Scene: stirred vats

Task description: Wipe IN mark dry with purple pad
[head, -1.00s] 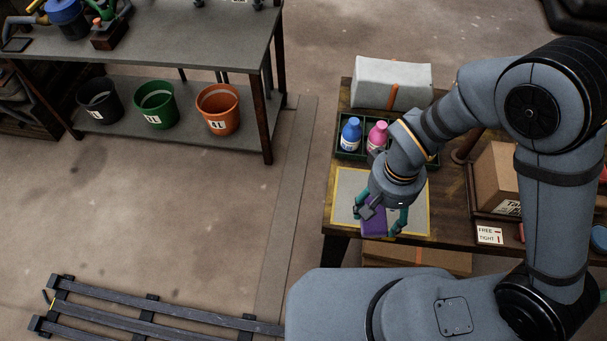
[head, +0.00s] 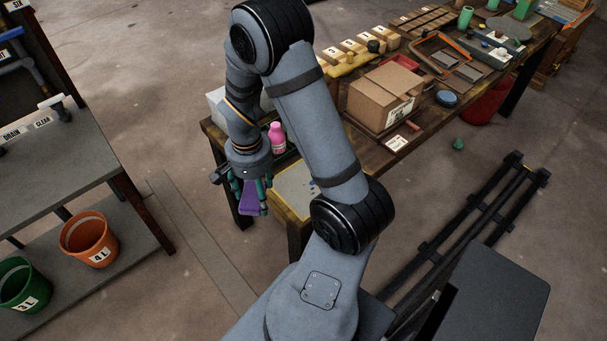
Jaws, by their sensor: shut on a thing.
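The purple pad (head: 251,198) is held in my gripper (head: 252,197), which points down with its green fingers shut around it. Pad and gripper are in front of the bench's left end, beside the grey mat with the yellow border (head: 287,204). Small blue spots show on the mat's right part, near my arm. I cannot make out an IN mark in this view. Labels reading DRAIN (head: 12,140) and CLEAR (head: 41,122) stand on the grey table at the left.
A pink bottle (head: 277,139) stands behind the mat. A cardboard box (head: 383,97) sits further along the wooden bench. An orange bucket (head: 89,239) and a green bucket (head: 24,284) stand on the grey table's lower shelf. Open floor lies between table and bench.

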